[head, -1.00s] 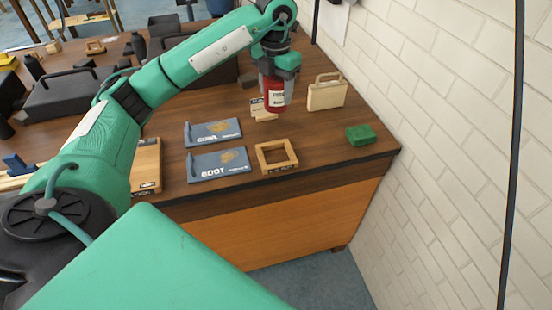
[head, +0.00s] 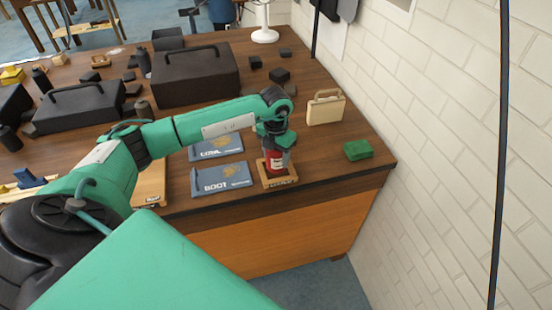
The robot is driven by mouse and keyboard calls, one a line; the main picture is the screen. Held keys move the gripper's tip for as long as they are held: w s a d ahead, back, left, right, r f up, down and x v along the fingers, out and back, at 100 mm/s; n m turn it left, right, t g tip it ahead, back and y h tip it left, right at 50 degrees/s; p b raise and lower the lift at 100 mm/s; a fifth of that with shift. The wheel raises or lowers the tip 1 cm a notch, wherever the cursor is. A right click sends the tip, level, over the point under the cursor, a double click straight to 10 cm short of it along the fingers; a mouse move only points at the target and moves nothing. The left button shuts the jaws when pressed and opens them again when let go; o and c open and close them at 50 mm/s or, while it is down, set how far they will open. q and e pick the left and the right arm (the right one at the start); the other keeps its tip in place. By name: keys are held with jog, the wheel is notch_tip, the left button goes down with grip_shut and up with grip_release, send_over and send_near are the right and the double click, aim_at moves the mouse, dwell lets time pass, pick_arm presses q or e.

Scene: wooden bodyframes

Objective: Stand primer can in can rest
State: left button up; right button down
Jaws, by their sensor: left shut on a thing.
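The primer can (head: 274,161) is red with a pale label and stands upright at the can rest. The can rest (head: 281,184) is a square wooden frame near the front edge of the table, and the can's lower end is within its outline. From this view I cannot tell whether the can's base touches the tabletop. My left gripper (head: 275,146) comes down from above and is shut on the can's upper part. The gripper hides the can's top. My right gripper is not in view.
Two blue-grey boards, one marked BOOT (head: 221,179), lie left of the rest. A green block (head: 358,150) and an upright wooden case-shaped piece (head: 326,107) stand to the right. Dark toolboxes (head: 196,75) fill the back left. A white brick wall (head: 440,120) bounds the right side.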

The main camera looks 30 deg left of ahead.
aim_at(276, 161)
pick_arm(q)
notch_tip(276, 161, down, 2)
jog(key=shift+f+p, duration=0.25)
jog(key=shift+p, duration=0.05)
jog(key=shift+f, duration=0.3)
jog(key=o, duration=1.2)
